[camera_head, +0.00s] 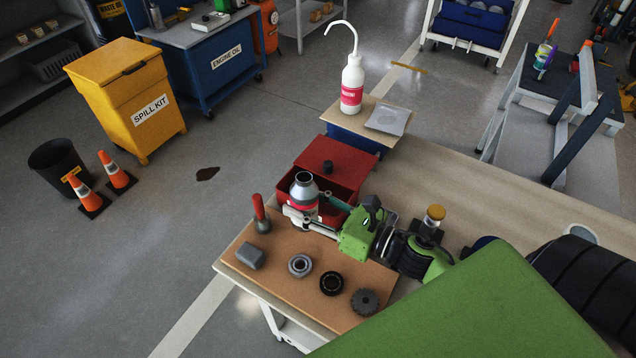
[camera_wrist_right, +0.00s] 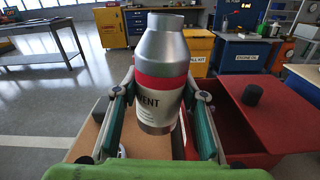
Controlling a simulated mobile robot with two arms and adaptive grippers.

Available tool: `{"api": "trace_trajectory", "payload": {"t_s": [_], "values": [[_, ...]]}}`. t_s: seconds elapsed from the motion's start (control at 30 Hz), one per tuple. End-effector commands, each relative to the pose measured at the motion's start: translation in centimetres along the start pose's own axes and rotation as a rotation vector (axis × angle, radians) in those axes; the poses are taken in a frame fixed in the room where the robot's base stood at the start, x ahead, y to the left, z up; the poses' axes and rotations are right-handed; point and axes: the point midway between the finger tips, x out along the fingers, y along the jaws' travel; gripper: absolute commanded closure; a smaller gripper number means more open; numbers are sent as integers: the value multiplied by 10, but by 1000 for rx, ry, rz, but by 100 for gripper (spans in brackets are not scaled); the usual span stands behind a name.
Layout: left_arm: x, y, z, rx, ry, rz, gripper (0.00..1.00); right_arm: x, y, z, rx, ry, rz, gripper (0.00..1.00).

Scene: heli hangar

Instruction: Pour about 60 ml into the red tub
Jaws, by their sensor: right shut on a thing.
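A silver bottle (camera_head: 304,190) with a red band and a pale label ending in "VENT" stands upright in my right gripper (camera_head: 302,214). The right wrist view shows the bottle (camera_wrist_right: 160,72) between both fingers of the right gripper (camera_wrist_right: 162,98). Its dark mouth shows from above, with no cap visible. The red tub (camera_head: 348,193) is just behind and right of the bottle, partly hidden by it. The tub (camera_wrist_right: 228,122) is right of the bottle in the right wrist view, open at its near part. A red panel with a black knob (camera_head: 328,166) covers its far part. My left gripper is out of view.
A brown board (camera_head: 316,262) holds a red-handled tool (camera_head: 262,214), a grey block (camera_head: 250,256), rings and a gear (camera_head: 365,301). A white wash bottle (camera_head: 352,86) with a bent spout and a grey plate (camera_head: 388,118) stand behind the tub.

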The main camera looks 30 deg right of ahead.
Motion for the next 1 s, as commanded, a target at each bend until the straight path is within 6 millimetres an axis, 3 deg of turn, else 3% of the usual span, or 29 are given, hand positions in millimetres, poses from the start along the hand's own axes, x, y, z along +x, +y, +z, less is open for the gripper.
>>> {"api": "trace_trajectory", "payload": {"t_s": [0.1, 0.4, 0.83, 1.0], "values": [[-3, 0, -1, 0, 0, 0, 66, 1, -3, -8, 65, 18, 1, 89], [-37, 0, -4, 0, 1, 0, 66, 2, -8, -2, 253, 69, 1, 89], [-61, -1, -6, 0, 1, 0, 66, 5, -20, -6, 521, 141, 2, 89], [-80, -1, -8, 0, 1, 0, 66, 5, -16, 7, 630, 169, 3, 89]]}}
